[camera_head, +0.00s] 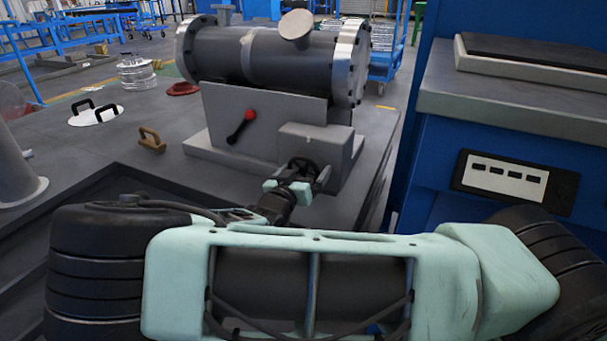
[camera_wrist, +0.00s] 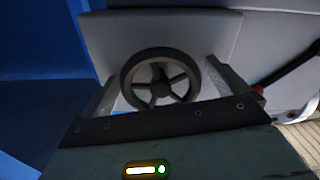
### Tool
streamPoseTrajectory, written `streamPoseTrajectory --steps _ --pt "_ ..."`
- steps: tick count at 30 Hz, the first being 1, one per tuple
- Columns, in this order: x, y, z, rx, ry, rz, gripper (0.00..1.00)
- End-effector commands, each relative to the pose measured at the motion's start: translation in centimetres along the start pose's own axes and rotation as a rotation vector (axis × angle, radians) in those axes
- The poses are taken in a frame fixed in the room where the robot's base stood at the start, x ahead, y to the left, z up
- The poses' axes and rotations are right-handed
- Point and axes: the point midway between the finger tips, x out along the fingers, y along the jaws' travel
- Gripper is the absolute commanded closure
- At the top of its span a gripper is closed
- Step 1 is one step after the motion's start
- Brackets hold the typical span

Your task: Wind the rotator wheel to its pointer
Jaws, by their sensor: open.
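The rotator wheel is a dark spoked handwheel (camera_wrist: 160,82) in front of a grey box in the wrist view. In the head view the wheel (camera_head: 303,166) shows small, partly hidden by my gripper (camera_head: 300,182). My gripper (camera_wrist: 178,88) is open, with one finger on each side of the wheel. A gap shows between the rim and the left finger; the right finger is close to the rim, and I cannot tell whether it touches. I cannot make out a pointer in either view.
The flanged shell (camera_head: 265,55) lies on a grey stand behind the wheel. A red-knobbed lever (camera_head: 242,126) is on the stand's face, left of the wheel. A brown handle (camera_head: 151,140) and a white disc with black handles (camera_head: 96,115) lie on the table. A blue cabinet (camera_head: 430,190) stands right.

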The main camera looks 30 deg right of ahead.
Motion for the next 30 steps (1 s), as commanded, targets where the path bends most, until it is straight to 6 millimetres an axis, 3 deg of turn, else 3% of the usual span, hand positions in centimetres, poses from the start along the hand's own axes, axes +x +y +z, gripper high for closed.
streamPoseTrajectory --steps 3,8,30 --pt "-0.01 0.00 -0.01 0.000 0.000 0.000 0.01" --pt "-0.02 -0.01 -0.01 0.000 0.000 0.000 0.42" --pt "-0.05 -0.03 0.01 -0.002 0.000 -0.001 0.42"
